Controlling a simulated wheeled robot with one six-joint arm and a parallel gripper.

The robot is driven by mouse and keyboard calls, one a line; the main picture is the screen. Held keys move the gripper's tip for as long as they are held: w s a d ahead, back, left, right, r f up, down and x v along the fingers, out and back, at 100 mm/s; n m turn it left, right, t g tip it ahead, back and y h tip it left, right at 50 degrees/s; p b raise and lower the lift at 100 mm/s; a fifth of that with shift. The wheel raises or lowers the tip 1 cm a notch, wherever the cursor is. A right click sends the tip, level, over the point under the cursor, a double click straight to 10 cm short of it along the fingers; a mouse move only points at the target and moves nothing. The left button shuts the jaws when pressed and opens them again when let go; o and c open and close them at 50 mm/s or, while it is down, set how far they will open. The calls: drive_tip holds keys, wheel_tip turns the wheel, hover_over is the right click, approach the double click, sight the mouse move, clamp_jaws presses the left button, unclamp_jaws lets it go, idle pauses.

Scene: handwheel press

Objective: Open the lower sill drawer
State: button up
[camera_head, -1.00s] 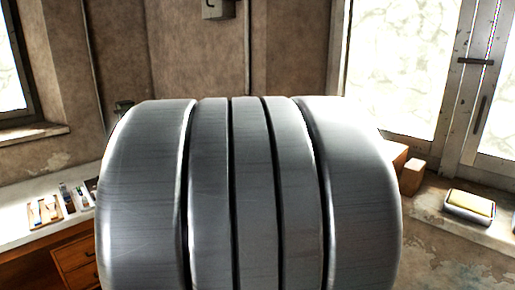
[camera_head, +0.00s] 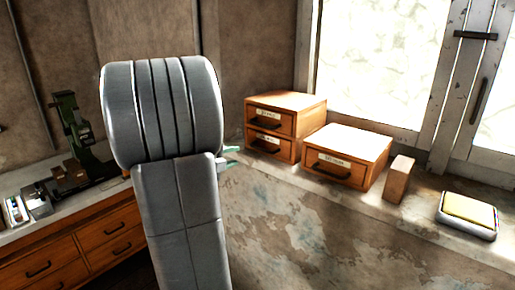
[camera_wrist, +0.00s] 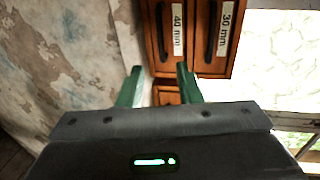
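Two wooden drawers are stacked on the sill in the head view. The lower sill drawer (camera_head: 262,147) has a dark handle and a pale label, and it looks shut. The upper drawer (camera_head: 270,119) above it also looks shut. My gripper (camera_head: 233,156) is just left of the lower drawer's front, with its green fingers partly hidden by my arm. In the wrist view, my gripper (camera_wrist: 159,68) is open and empty, its fingers apart. That view is turned sideways. A drawer labelled 40 mm (camera_wrist: 164,38) is ahead of the fingers, beside one labelled 30 mm (camera_wrist: 214,38).
A single wooden drawer unit (camera_head: 345,158), a wooden block (camera_head: 397,180) and a metal tin with a yellow top (camera_head: 468,211) stand further right on the sill. A workbench with drawers (camera_head: 100,236) and a green device (camera_head: 78,130) is at left. The window (camera_head: 385,60) is behind.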

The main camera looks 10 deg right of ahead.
sight(261, 149)
drive_tip(key=p+x, duration=0.2)
drive_tip(key=x, duration=1.1)
drive_tip(key=shift+d+p, duration=0.15)
drive_tip(key=shift+p, duration=0.15)
clamp_jaws()
drive_tip(key=shift+s, duration=0.1)
